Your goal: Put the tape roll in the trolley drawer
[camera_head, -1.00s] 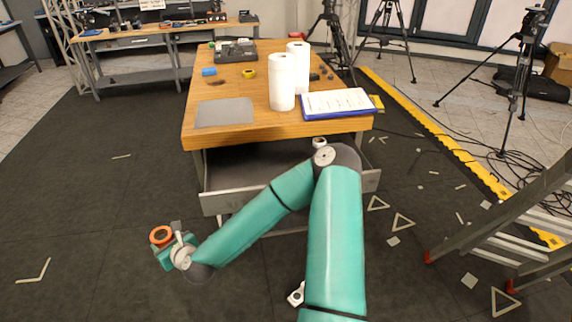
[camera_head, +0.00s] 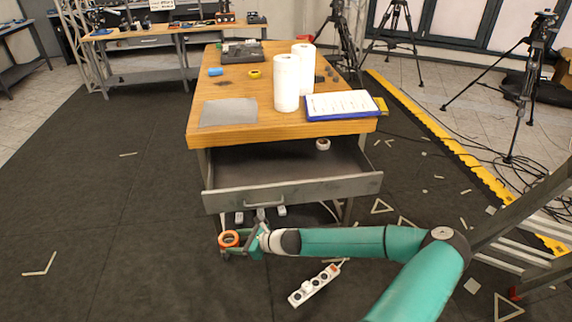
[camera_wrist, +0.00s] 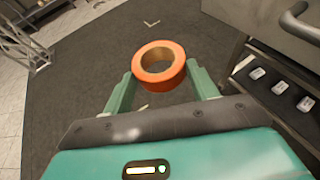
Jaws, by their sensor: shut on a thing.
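My gripper (camera_head: 240,240) is shut on an orange tape roll (camera_head: 221,239). It is in front of and below the left front corner of the trolley drawer (camera_head: 320,189), outside it. In the wrist view the orange roll (camera_wrist: 160,83) sits between the two green fingers, its hole facing up. The drawer is pulled open under the wooden top (camera_head: 240,134), and its grey interior shows. A small white roll (camera_head: 322,144) lies inside at the back right. The drawer front and handle (camera_wrist: 298,17) also show at the right of the wrist view.
On the top stand two white paper rolls (camera_head: 286,85), a blue clipboard (camera_head: 342,105) and a grey mat (camera_head: 228,112). A white power strip (camera_head: 314,285) lies on the floor. A ladder (camera_head: 520,225) stands at the right.

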